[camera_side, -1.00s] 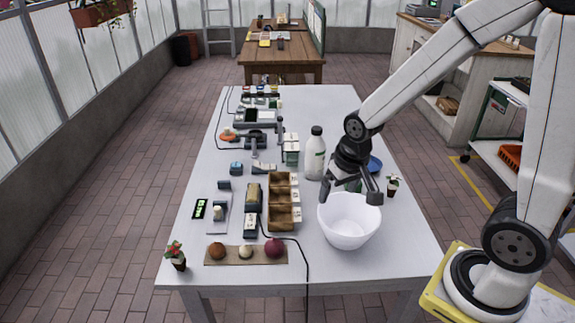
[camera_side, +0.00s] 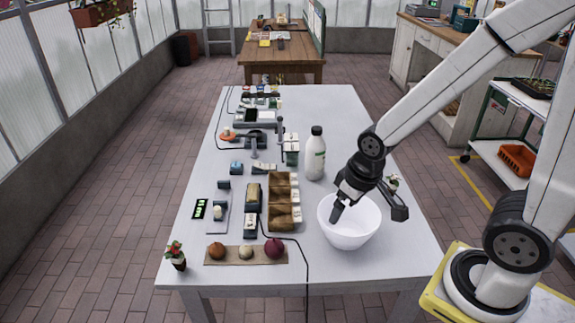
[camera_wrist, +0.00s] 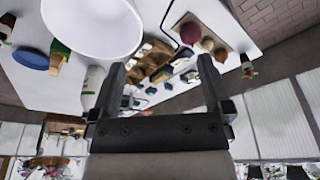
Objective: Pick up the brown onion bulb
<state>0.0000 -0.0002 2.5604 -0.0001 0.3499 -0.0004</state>
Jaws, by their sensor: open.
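The brown onion bulb (camera_side: 215,250) sits at the left end of a flat tan strip (camera_side: 231,258) near the front edge of the white table. A pale bulb (camera_side: 246,252) and a dark red bulb (camera_side: 274,248) sit beside it on the strip. In the wrist view, the brown bulb (camera_wrist: 221,54) is at the upper right, beyond the right finger. My gripper (camera_side: 369,210) is open and empty. It is at the white bowl, well to the right of the brown bulb. The fingers also show in the wrist view (camera_wrist: 160,63).
The white bowl (camera_side: 349,238) stands at the front right of the table. A brown divided box (camera_side: 283,217), a white bottle (camera_side: 316,158) and a small potted plant (camera_side: 177,260) stand nearby. A black cable (camera_side: 306,262) runs right of the bulbs. Bare table lies before the strip.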

